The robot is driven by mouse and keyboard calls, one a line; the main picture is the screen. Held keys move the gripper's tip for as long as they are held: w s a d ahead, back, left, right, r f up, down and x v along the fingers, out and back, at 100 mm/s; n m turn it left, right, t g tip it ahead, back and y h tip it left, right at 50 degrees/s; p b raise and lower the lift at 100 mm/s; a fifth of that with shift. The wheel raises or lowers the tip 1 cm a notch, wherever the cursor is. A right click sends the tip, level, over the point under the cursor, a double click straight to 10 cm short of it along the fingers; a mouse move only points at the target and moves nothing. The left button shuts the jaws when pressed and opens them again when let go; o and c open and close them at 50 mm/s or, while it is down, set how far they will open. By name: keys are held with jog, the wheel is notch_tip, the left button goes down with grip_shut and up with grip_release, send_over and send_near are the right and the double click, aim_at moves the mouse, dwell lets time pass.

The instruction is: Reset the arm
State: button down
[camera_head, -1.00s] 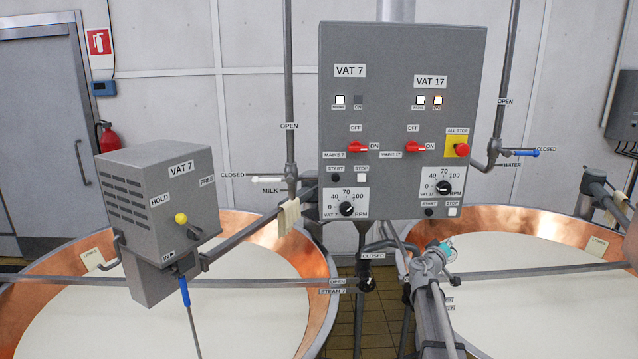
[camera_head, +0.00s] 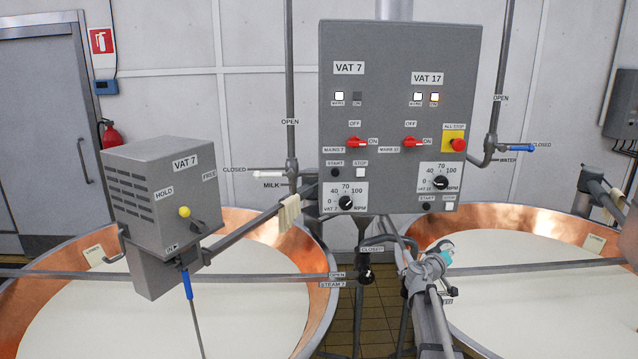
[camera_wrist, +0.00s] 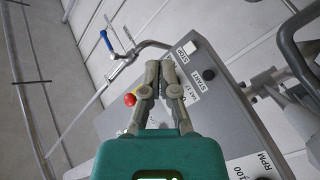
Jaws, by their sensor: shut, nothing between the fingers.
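My arm rises from the bottom of the head view, and my gripper (camera_head: 444,252) is in front of the lower right of the grey control panel (camera_head: 385,110). In the wrist view, the two fingers (camera_wrist: 161,66) are together with nothing between them. Behind them are the panel's STOP (camera_wrist: 190,48) and START (camera_wrist: 208,75) buttons and the red all-stop button (camera_wrist: 130,99). They appear apart from the fingers, though the exact gap cannot be told.
Two copper vats, left (camera_head: 328,290) and right (camera_head: 430,222), hold pale liquid. A grey VAT 7 box (camera_head: 150,200) stands over the left one. Horizontal bars cross both vats. Pipes with a blue water handle (camera_head: 521,148) and a white milk handle (camera_head: 266,174) flank the panel.

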jog(key=s+a+f+m+g+y+b, duration=0.25)
jog(key=s+f+g, duration=0.25)
jog(key=s+f, duration=0.5)
jog(key=s+a+f+n+g+y+b, duration=0.3)
jog(key=s+a+f+g+y+b, duration=0.3)
jog(key=s+a+f, duration=1.1)
jog(key=shift+s+a+f+g+y+b, duration=0.3)
jog(key=shift+s+a+g+y, duration=0.2)
jog(key=shift+s+a+y, duration=1.65)
jog(key=shift+w+d, duration=0.25)
jog(key=shift+w, duration=0.05)
